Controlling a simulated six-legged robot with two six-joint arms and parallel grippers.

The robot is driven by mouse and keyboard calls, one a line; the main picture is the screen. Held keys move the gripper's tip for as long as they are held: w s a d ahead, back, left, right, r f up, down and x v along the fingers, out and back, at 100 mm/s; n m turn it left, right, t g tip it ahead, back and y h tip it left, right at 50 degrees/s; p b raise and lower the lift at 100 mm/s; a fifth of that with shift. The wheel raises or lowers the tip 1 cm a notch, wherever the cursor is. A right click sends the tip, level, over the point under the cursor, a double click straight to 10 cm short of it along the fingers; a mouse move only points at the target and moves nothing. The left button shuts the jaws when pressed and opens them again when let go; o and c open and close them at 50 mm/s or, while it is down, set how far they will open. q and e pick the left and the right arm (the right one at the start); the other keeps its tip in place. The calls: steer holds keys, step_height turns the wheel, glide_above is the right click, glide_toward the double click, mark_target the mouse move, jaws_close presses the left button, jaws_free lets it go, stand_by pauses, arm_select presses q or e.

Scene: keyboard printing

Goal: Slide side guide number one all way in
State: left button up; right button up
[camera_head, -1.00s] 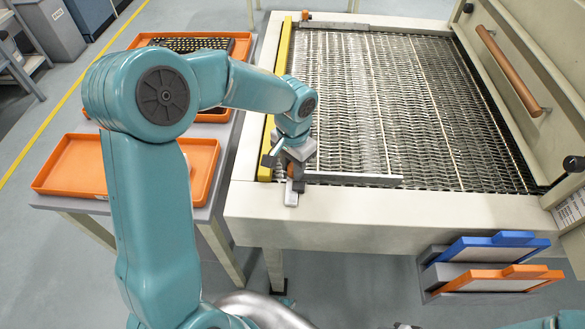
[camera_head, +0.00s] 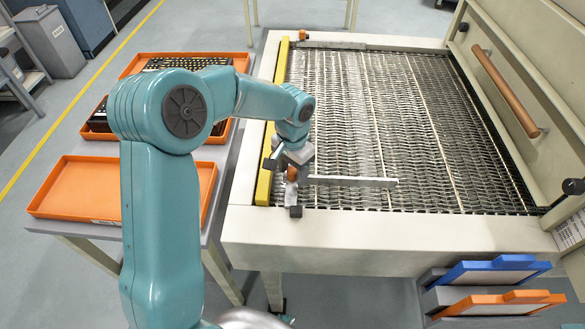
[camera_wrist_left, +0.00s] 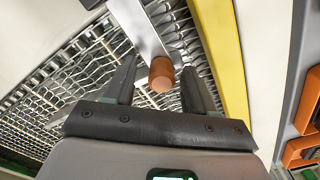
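The near side guide (camera_head: 350,181) is a thin grey metal bar lying across the wire mesh belt, a little in from the belt's front edge. Its orange-brown knob (camera_head: 292,174) is at its left end, next to the yellow rail (camera_head: 265,165). My left gripper (camera_head: 283,187) is at this knob. In the left wrist view, the fingers (camera_wrist_left: 159,68) are apart, one on each side of the knob (camera_wrist_left: 161,75), with visible gaps. The bar (camera_wrist_left: 138,28) runs away beyond it. My right gripper is not in view.
A second guide (camera_head: 345,46) with an orange knob (camera_head: 303,35) lies at the belt's far end. Orange trays (camera_head: 75,205) stand on a side table at left. A raised cover with a wooden handle (camera_head: 505,92) is at right. The belt's middle (camera_head: 400,120) is clear.

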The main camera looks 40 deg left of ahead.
arm_select(q)
step_height(320, 180, up, 16)
steer(key=p, duration=0.1)
steer(key=shift+r, duration=0.2)
stand_by(0.6)
